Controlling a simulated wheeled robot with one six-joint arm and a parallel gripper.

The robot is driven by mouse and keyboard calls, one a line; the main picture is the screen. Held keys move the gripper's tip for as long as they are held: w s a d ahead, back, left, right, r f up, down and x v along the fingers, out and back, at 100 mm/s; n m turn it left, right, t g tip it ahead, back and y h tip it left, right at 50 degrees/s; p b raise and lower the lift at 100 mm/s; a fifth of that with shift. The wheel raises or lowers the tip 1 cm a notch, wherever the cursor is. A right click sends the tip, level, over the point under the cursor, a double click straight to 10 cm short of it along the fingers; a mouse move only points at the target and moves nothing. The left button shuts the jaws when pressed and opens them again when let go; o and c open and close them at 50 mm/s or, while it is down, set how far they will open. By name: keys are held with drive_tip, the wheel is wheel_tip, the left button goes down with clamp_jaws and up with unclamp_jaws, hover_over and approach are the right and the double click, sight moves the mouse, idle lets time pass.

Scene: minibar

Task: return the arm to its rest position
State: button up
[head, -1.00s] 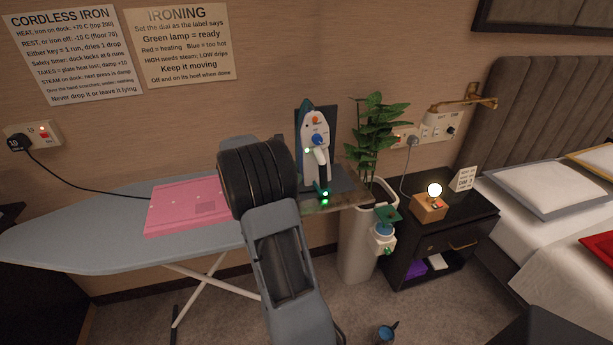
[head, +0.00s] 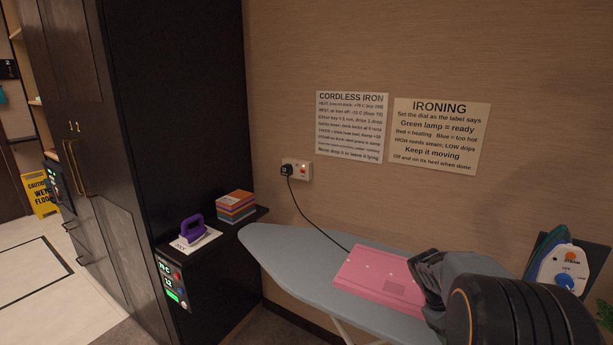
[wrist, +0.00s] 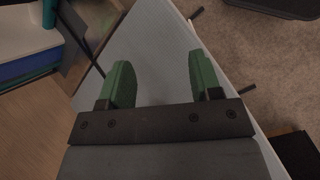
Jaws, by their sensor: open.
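My arm shows folded at the lower right of the head view, in front of the ironing board (head: 300,262). The fingers are hidden there. In the wrist view my gripper (wrist: 160,78) has two green fingers spread wide, with nothing between them. The grey board surface (wrist: 150,45) lies beyond the fingers, apart from them as far as I can tell.
The iron (head: 563,265) stands upright at the right edge. Pale floor (head: 30,285) is open at far left.

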drive_tip(key=s+a+r+m+t+y+p, duration=0.1)
drive_tip(key=s+a+r+t+y, duration=0.1)
drive_tip(key=a, duration=0.9)
drive_tip(key=s+a+r+m+t+y+p, duration=0.1)
drive_tip(key=s+a+r+t, duration=0.4)
drive_tip(key=a, duration=0.6)
drive_tip(key=shift+s+r+m+y, duration=0.3)
drive_tip(key=shift+r+m+y, duration=0.25)
drive_tip(key=shift+y, duration=0.65)
